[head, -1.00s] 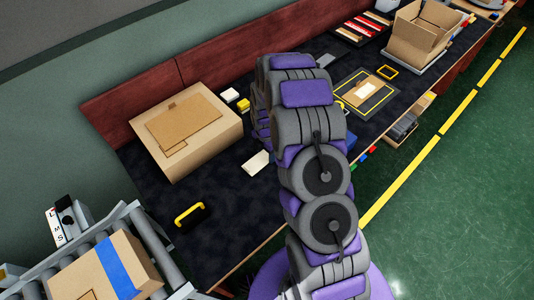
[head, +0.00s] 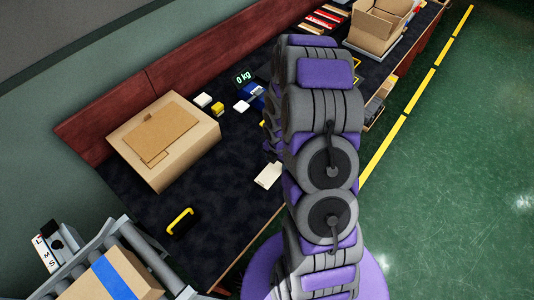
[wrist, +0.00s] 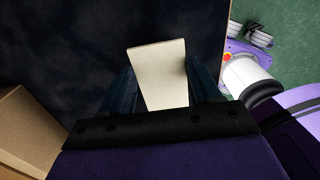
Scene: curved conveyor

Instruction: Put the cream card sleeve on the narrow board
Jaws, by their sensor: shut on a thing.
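The cream card sleeve (wrist: 158,62) is a flat pale piece between the two dark fingers of my gripper (wrist: 163,88) in the wrist view. My gripper is shut on it, and its far end sticks out past the fingertips over the dark bench top. In the head view the sleeve (head: 268,175) shows just left of my arm, near the bench's front edge. My arm hides the gripper there. I cannot make out the narrow board in either current view.
A large cardboard box (head: 190,155) stands on the dark bench (head: 225,195) at left. A yellow-handled dark item (head: 180,221) lies in front of it. An open carton (head: 375,28) stands far right.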

